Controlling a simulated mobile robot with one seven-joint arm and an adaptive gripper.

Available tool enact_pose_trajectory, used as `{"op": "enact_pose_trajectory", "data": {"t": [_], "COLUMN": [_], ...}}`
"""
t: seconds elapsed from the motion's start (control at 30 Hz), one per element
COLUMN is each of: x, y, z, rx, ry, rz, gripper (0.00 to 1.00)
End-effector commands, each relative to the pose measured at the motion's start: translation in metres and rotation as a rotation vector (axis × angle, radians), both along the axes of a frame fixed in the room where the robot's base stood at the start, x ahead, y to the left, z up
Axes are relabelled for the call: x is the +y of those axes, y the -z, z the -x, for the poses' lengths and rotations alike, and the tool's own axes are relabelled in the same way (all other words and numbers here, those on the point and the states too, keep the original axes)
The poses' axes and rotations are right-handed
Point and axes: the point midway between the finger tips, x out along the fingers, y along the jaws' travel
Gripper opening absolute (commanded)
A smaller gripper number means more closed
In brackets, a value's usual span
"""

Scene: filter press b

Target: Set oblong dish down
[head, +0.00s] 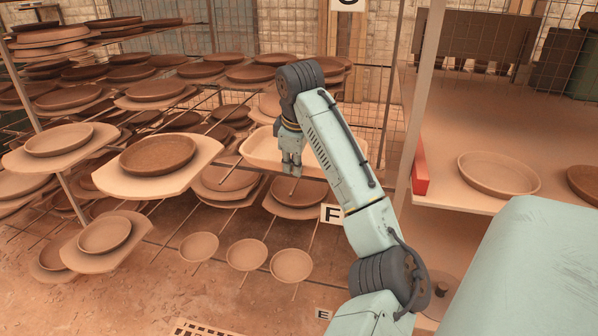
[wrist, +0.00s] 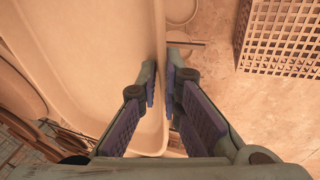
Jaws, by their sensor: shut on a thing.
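The oblong dish (head: 262,152) is pale cream with rounded corners and a raised rim. In the head view it is at the rack's right end, partly hidden behind my arm. My gripper (head: 291,168) is shut on its near rim. In the wrist view the dish (wrist: 105,65) fills the left and middle, and its rim runs between the two fingers of my gripper (wrist: 160,82). The dish looks about level. I cannot tell whether its underside touches the rack bars.
Racks of brown round dishes on boards (head: 158,155) crowd the left. Small bowls (head: 246,254) sit low in front. A shelf at the right holds an oval dish (head: 498,174) and a red block (head: 420,168). A perforated crate (wrist: 285,38) stands on the floor.

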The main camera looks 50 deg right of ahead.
Motion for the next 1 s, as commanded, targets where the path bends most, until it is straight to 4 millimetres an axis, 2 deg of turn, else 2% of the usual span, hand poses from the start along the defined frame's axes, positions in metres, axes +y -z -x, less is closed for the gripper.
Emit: {"op": "enact_pose_trajectory", "data": {"t": [0.2,0.4,0.67,0.7,0.8,1.0], "x": [-0.019,-0.016,-0.015,-0.015,-0.015,-0.015], "y": [0.000,0.029,0.035,0.038,0.037,0.037], "z": [0.005,0.004,0.004,0.004,0.004,0.004], "rx": [-0.003,-0.003,-0.003,0.000,0.000,0.000], "ry": [0.003,0.001,0.000,0.001,0.001,0.000], "rz": [0.004,0.004,0.003,-0.001,-0.001,0.000], "gripper": [0.00,0.00,0.00,0.07,0.14,0.15]}}
